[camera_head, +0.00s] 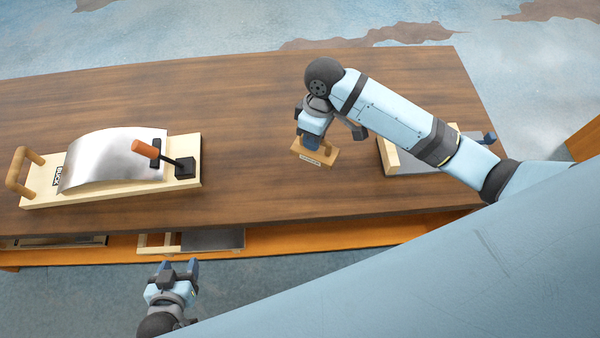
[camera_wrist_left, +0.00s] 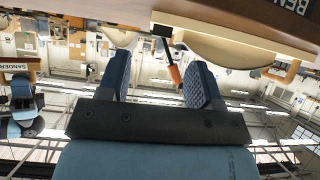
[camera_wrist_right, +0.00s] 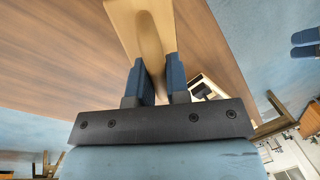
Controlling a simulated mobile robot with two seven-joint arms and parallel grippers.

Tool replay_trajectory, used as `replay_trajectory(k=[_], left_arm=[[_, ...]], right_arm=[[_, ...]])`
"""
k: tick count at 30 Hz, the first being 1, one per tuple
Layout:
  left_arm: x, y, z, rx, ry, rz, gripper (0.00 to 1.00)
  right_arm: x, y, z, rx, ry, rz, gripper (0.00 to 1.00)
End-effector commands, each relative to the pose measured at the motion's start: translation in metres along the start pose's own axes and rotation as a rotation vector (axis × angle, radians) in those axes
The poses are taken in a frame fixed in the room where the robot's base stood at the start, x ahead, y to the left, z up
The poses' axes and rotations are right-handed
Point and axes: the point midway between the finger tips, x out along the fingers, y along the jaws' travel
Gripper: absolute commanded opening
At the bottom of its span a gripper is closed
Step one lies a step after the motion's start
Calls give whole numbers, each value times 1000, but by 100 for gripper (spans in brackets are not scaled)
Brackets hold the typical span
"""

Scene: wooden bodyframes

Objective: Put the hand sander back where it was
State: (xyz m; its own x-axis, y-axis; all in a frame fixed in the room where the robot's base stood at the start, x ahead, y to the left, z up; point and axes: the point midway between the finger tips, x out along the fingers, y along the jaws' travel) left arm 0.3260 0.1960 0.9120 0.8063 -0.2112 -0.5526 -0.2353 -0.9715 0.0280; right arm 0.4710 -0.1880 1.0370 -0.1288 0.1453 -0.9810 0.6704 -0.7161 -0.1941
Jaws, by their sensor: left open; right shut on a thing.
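The hand sander (camera_head: 322,157) is a light wooden block with a label on its side, over the right-centre of the dark table (camera_head: 250,190). My right gripper (camera_head: 312,130) is shut on it from above. In the right wrist view the sander's wood (camera_wrist_right: 135,22) runs up from between the blue fingers (camera_wrist_right: 160,75). I cannot tell whether its base touches the table. It also shows at the left edge of the left wrist view (camera_wrist_left: 20,67), with lettering on it. My left gripper (camera_head: 178,268) is open and empty in front of the table's near edge.
A wooden bending frame (camera_head: 105,175) with a curved metal sheet and an orange-handled clamp stands on the left. Another wooden frame with a grey plate (camera_head: 405,160) sits on the right, partly behind my right arm. A lower shelf (camera_head: 340,235) holds other frames. Mid-table is clear.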

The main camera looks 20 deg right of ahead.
Motion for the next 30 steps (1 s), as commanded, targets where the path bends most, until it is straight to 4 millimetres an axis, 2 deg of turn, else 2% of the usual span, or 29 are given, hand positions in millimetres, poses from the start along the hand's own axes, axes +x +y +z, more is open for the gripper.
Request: replay_trajectory(k=[1,3,9,12,15,19,22,26,30], left_arm=[[7,0,10,3,1,3,59],[11,0,15,8,2,6,59],[22,-4,30,29,-1,13,59],[25,-3,35,33,-4,18,59],[27,0,38,33,-4,25,59],[28,5,38,33,0,33,59],[27,6,35,33,4,35,59],[25,5,31,34,8,33,59],[23,3,28,35,9,28,59]], right_arm=[[0,-3,-14,-172,-30,9,0],[-4,-10,-25,-426,-81,11,0],[-15,-21,-44,-1090,-213,8,0],[-19,-21,-47,-1340,-260,5,0],[-22,-20,-48,-1520,-292,1,0],[-24,-20,-49,-1650,-315,-2,0],[-16,-18,-48,-1685,-321,-7,0],[12,-13,-48,-1688,-321,-10,0],[50,-6,-48,-1686,-321,-9,0]])
